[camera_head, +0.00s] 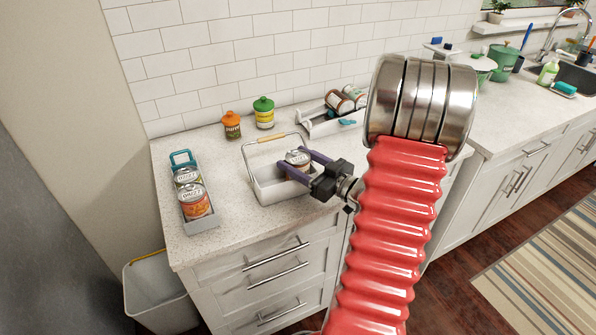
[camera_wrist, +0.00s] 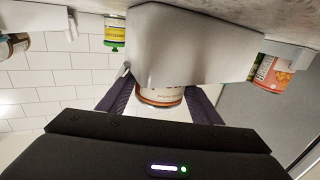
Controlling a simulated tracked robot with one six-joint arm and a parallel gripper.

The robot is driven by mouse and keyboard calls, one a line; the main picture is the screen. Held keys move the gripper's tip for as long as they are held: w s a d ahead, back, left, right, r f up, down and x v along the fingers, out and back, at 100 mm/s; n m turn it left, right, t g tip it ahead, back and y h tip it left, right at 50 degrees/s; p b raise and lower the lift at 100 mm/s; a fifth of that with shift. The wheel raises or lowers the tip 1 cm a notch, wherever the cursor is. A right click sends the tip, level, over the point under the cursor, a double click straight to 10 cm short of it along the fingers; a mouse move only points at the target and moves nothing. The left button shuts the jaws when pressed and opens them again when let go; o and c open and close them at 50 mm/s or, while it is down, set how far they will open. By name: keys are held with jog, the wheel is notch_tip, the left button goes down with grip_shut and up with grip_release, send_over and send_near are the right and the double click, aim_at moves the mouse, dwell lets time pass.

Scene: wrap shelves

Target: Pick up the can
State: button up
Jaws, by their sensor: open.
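A can (camera_head: 298,157) with a silver lid stands in a white basket (camera_head: 275,192) with a raised handle on the counter. My gripper (camera_head: 299,163) is open, with its purple fingers reaching over the basket on either side of this can. In the wrist view, which is upside down, the can (camera_wrist: 160,97) shows between the two fingers, partly hidden by the basket wall (camera_wrist: 190,45). Whether the fingers touch it I cannot tell. Two more cans, a front one with an orange label (camera_head: 195,202) and one behind it (camera_head: 187,177), stand in a grey carrier at the left.
An orange jar (camera_head: 232,125) and a yellow jar with a green lid (camera_head: 264,112) stand by the tiled wall. A white tray (camera_head: 325,128) holds jars lying down behind the basket. A bin (camera_head: 160,290) stands on the floor. Counter is clear between carrier and basket.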

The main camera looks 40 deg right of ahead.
jog(key=shift+c, duration=0.6)
jog(key=c, duration=0.9)
jog(key=shift+o, duration=0.2)
jog(key=shift+r, duration=5.05)
